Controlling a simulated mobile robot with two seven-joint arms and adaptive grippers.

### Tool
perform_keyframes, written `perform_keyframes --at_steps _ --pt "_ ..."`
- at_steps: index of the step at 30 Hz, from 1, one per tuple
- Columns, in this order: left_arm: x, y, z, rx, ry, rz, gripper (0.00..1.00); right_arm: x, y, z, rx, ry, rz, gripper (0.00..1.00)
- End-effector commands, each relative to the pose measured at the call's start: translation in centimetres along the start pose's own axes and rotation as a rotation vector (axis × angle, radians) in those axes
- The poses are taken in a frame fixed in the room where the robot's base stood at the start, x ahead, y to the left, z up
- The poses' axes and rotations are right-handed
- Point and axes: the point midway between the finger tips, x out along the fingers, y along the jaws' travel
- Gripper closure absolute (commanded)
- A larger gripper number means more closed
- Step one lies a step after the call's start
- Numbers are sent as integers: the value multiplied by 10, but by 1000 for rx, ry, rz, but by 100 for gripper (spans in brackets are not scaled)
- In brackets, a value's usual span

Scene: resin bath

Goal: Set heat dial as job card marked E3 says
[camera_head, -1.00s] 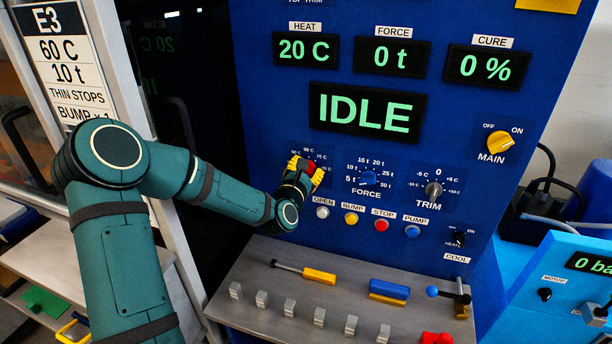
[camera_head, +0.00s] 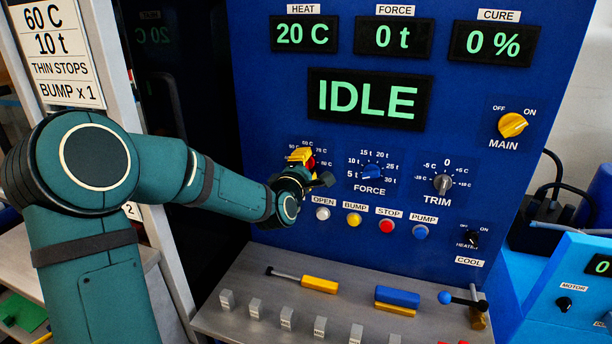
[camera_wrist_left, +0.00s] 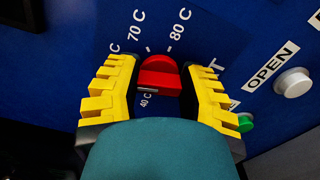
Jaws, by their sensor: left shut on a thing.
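The job card (camera_head: 62,55) at the upper left reads 60 C, 10 t, THIN STOPS, BUMP x 1; its top line is cut off now. The red heat dial (camera_wrist_left: 158,76) shows in the left wrist view, with marks 40 C, 70 C and 80 C visible around it. My left gripper (camera_wrist_left: 168,90) has its yellow fingers on either side of the dial and is shut on it. In the head view my left gripper (camera_head: 301,160) covers most of the dial. Its exact setting is hard to tell. The HEAT display (camera_head: 303,34) reads 20 C. My right gripper is not in view.
The force dial (camera_head: 372,172) is close to the right of my left gripper, and the OPEN button (camera_head: 322,214) is just below it. The main display (camera_head: 369,98) reads IDLE. A metal shelf (camera_head: 240,330) with handles and small blocks juts out below.

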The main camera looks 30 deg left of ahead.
Motion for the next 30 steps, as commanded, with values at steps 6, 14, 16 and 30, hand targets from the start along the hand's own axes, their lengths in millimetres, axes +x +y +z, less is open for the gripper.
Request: perform_keyframes --at_steps 6,14,16,30 --pt "0 0 0 123 -1 6 95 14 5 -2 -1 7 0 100" --pt "1 1 0 198 0 6 95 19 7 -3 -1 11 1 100" --pt "1 1 0 207 0 6 95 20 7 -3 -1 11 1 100" --pt "1 2 0 212 1 6 43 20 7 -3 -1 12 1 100"
